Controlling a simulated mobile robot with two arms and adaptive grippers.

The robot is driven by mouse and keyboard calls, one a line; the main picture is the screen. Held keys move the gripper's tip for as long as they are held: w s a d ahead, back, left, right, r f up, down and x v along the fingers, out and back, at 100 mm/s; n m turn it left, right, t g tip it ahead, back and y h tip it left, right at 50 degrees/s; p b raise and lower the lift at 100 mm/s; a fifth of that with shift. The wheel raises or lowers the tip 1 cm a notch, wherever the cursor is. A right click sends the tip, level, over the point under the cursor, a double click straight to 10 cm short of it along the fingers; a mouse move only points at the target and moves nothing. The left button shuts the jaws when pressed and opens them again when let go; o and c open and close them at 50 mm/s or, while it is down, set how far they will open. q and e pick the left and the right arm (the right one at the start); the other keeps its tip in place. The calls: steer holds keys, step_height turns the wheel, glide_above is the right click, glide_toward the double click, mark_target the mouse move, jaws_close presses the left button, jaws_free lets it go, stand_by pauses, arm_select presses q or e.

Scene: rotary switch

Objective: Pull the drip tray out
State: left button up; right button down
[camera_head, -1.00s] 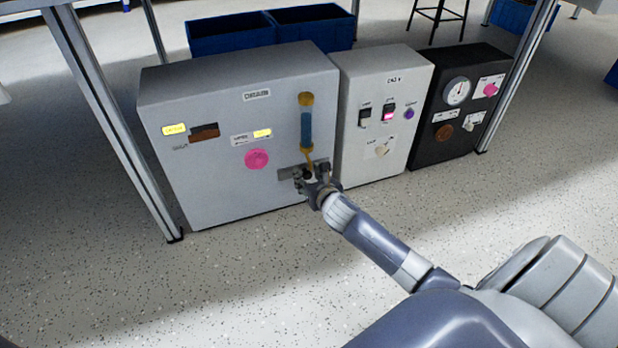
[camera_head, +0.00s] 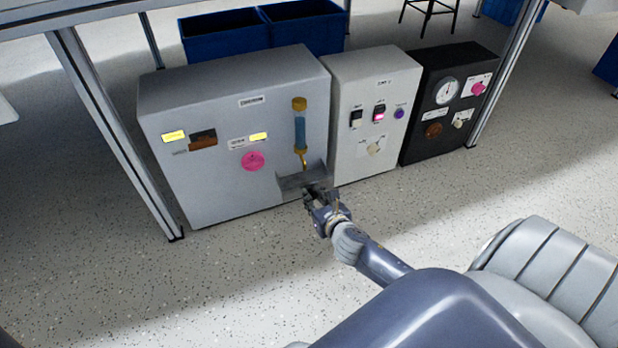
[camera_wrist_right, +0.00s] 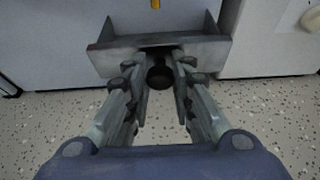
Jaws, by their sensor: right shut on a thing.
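The grey drip tray (camera_head: 294,184) sticks out from the lower right of the large grey cabinet's front (camera_head: 215,190), under a dispenser with a blue tube (camera_head: 300,128) and a yellow spout. In the right wrist view the tray (camera_wrist_right: 107,56) shows its front wall and raised sides, with a dark round knob (camera_wrist_right: 158,75) at its front middle. My right gripper (camera_head: 313,192) is at the tray's front, and in the wrist view its fingers (camera_wrist_right: 159,80) are closed around the knob. The knob is partly hidden by the fingers. My left gripper is not in view.
A white cabinet (camera_head: 368,110) with switches and a black cabinet (camera_head: 450,105) with a gauge stand to the right. Table legs (camera_head: 110,130) flank the row. Blue bins (camera_head: 225,36) are behind. The speckled floor (camera_head: 240,270) in front is clear.

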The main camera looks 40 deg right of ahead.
steer(key=shift+s+a, duration=0.1)
steer(key=shift+s, duration=0.2)
steer(key=c, duration=1.4)
jaws_free()
steer(key=shift+o, duration=0.2)
steer(key=v, duration=1.2)
steer(key=shift+f, duration=0.1)
